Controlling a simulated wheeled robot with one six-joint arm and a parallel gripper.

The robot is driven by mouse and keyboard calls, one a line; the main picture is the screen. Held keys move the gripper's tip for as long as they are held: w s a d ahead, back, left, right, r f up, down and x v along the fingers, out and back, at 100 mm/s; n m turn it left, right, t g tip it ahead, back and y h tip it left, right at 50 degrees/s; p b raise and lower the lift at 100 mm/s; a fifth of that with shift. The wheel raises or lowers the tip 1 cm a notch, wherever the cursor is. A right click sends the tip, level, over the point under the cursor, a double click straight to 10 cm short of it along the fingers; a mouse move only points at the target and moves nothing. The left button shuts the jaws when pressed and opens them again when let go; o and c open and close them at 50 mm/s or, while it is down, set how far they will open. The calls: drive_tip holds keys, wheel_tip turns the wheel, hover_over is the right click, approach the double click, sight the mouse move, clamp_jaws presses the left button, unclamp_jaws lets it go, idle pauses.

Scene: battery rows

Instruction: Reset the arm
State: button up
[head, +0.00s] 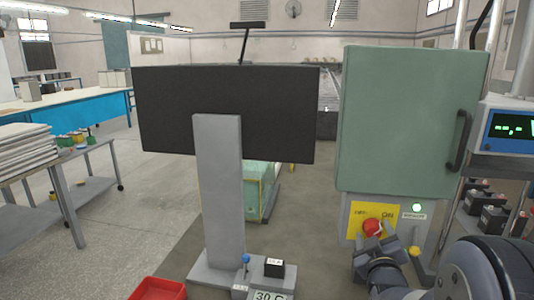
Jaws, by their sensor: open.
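My gripper (376,243) is at the lower right, in front of the yellow switch panel (360,212) of a green cabinet (405,120). Its jaws are open. It partly overlaps the area just below a red knob (373,227) on that panel, which carries "OFF" and "ON" lettering. I cannot tell whether the jaws touch the knob. A lit green lamp (417,208) is to the right of the panel. My arm comes in from the lower right corner and hides part of the cabinet's base.
A dark screen (225,110) on a grey post (218,190) stands left of the cabinet. A red tray (158,289) and a "30 C" display (269,295) are at the bottom. A meter (510,126) and batteries (494,218) are at right.

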drive_tip(key=shift+n+p, duration=1.9)
drive_tip(key=shift+p, duration=0.05)
